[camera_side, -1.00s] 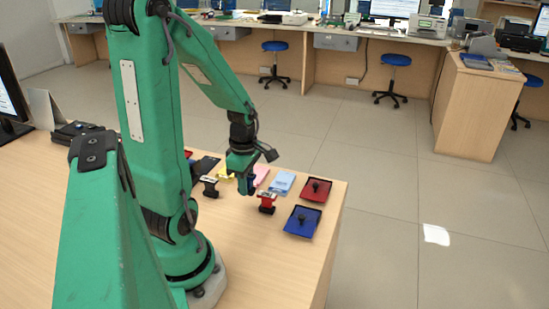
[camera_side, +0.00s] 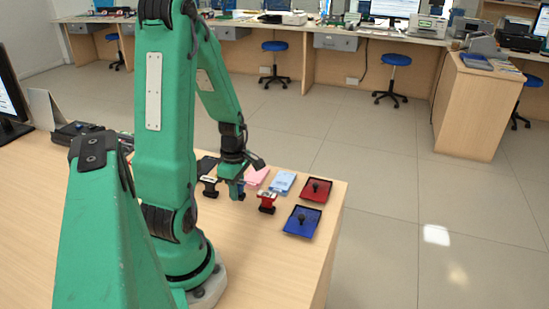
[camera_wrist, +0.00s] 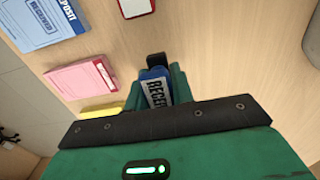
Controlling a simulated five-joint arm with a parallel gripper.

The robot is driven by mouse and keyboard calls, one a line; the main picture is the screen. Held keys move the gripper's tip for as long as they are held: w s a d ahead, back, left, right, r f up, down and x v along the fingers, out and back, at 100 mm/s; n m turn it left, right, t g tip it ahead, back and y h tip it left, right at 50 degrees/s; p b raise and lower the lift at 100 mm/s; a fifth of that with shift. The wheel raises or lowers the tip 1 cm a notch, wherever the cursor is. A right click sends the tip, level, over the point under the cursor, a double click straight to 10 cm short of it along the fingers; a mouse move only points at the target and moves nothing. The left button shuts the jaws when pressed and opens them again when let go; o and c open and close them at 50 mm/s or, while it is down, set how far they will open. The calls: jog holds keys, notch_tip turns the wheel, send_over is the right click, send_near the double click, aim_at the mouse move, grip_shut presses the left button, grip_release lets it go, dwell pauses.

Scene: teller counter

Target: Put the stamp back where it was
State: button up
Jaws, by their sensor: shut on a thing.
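My gripper (camera_side: 237,191) is shut on a blue stamp (camera_wrist: 157,90), whose white label has black lettering partly hidden by the fingers. The stamp shows as a small blue patch (camera_side: 241,188) in the side view. It is between a black stamp (camera_side: 210,187) on the left and a red stamp (camera_side: 267,203) on the right, apart from both. I cannot tell whether its base touches the counter. The red stamp's label also shows at the top of the wrist view (camera_wrist: 134,8).
Blue (camera_side: 283,182), pink (camera_side: 257,176) and yellow (camera_wrist: 101,112) paper pads lie behind the stamps. A red ink pad (camera_side: 309,196) and a blue ink pad (camera_side: 310,233) lie near the counter's right edge. Bare wood is in front of the stamps.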

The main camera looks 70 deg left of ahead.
jog(key=shift+f, duration=0.9)
jog(key=shift+f, duration=0.15)
jog(key=o, duration=0.8)
jog(key=shift+r, duration=6.15)
